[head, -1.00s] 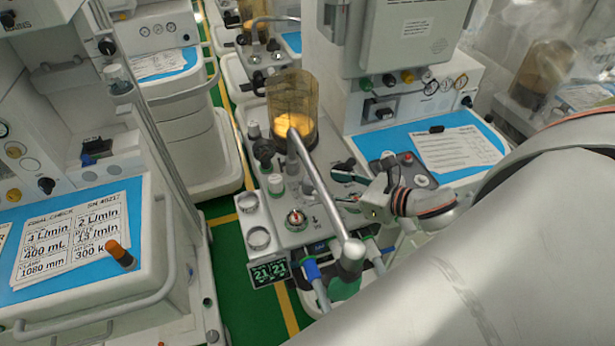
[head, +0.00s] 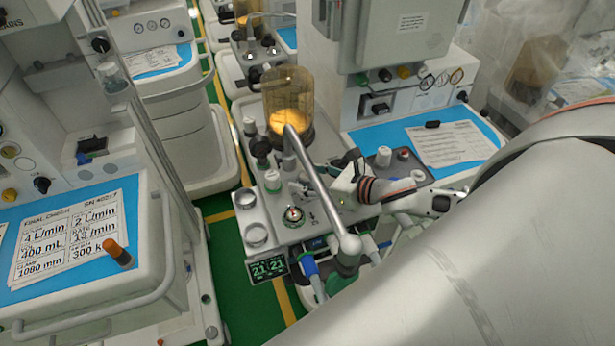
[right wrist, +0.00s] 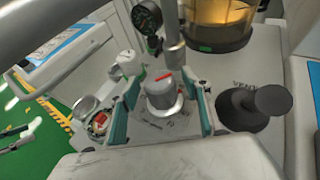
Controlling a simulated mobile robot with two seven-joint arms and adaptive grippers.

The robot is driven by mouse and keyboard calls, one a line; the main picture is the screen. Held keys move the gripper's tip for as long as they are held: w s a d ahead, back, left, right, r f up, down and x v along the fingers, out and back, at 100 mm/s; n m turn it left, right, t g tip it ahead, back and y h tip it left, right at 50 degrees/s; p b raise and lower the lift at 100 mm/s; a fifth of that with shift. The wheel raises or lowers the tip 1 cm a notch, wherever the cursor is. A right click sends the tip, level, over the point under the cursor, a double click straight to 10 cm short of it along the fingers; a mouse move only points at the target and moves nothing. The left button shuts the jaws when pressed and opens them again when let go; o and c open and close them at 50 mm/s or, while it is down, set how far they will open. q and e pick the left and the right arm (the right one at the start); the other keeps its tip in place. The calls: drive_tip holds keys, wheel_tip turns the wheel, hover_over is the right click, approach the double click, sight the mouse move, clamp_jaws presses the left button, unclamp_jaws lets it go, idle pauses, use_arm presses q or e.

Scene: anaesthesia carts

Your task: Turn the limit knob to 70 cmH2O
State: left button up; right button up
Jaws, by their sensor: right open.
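The limit knob (right wrist: 162,92), a grey round knob with a red pointer mark on its top, stands upright in the middle of the right wrist view. Its scale is too small to read. My right gripper (right wrist: 163,115) is open, with a teal-padded finger on each side of the knob and visible gaps between. In the head view my right gripper (head: 313,184) reaches in from the right, low over the cart's breathing-circuit block, behind the slanted metal tube. Gripper and tube largely hide the knob there. My left gripper is not in view.
The slanted metal tube (head: 318,185) crosses close to my right gripper. An amber canister (head: 291,105) stands behind. A black mushroom-shaped knob (right wrist: 255,106) is right of the fingers. A red-centred round fitting (head: 293,214) and a small display (head: 268,268) are nearer the front.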

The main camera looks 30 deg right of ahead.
drive_tip(key=c, duration=1.1)
drive_tip(key=shift+a+m+h, duration=0.1)
drive_tip(key=shift+m+h, duration=0.6)
drive_tip(key=shift+m+t+h, duration=0.4)
drive_tip(key=shift+m+h, duration=1.3)
drive_tip(key=shift+h, duration=0.4)
